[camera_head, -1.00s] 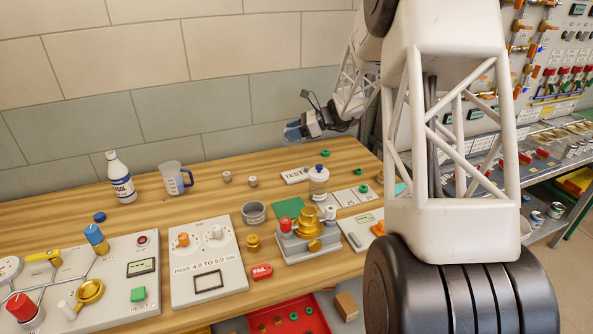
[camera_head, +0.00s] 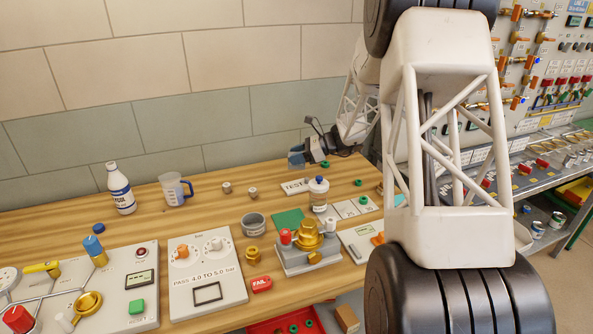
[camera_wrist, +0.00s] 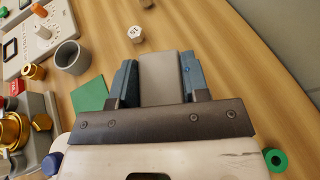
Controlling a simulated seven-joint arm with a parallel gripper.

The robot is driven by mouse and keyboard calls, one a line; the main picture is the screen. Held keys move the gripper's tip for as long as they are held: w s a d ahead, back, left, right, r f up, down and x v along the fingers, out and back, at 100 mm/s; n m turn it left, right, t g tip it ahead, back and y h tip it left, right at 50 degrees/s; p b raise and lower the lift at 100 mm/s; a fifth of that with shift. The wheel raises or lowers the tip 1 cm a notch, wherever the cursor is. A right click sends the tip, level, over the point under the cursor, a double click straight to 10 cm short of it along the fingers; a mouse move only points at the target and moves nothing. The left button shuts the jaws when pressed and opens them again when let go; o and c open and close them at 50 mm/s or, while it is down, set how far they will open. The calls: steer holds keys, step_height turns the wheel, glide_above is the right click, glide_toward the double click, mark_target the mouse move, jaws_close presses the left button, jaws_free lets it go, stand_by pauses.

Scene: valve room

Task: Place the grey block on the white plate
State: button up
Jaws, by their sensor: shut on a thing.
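The grey block (camera_wrist: 160,79) is between the two blue fingers of my gripper (camera_wrist: 159,84) in the wrist view. In the head view my gripper (camera_head: 297,158) is above the back of the wooden bench, and the block cannot be made out clearly there. A white plate marked TEST (camera_head: 294,187) lies on the bench just below my gripper in the picture. A second white plate with divided fields (camera_head: 352,209) lies to its right. I cannot tell which is the task's plate, and neither shows clearly in the wrist view.
A white bottle with a blue cap (camera_head: 318,194) stands beside the TEST plate. A green mat (camera_head: 287,219), grey cup (camera_head: 254,224) and brass valve fixture (camera_head: 309,243) are in front. Two small knobs (camera_head: 227,188) stand left. A green ring (camera_head: 328,166) lies behind.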

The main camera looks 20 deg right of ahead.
mark_target(297, 168)
steer(key=shift+f, duration=0.8)
steer(key=shift+f, duration=1.85)
steer(key=shift+f, duration=0.25)
steer(key=o, duration=0.9)
steer(key=shift+o, duration=0.2)
steer(key=shift+d+r, duration=0.15)
steer(key=shift+r, duration=0.15)
steer(key=v, duration=1.1)
steer(key=shift+s+d, duration=0.2)
steer(key=shift+d, duration=0.1)
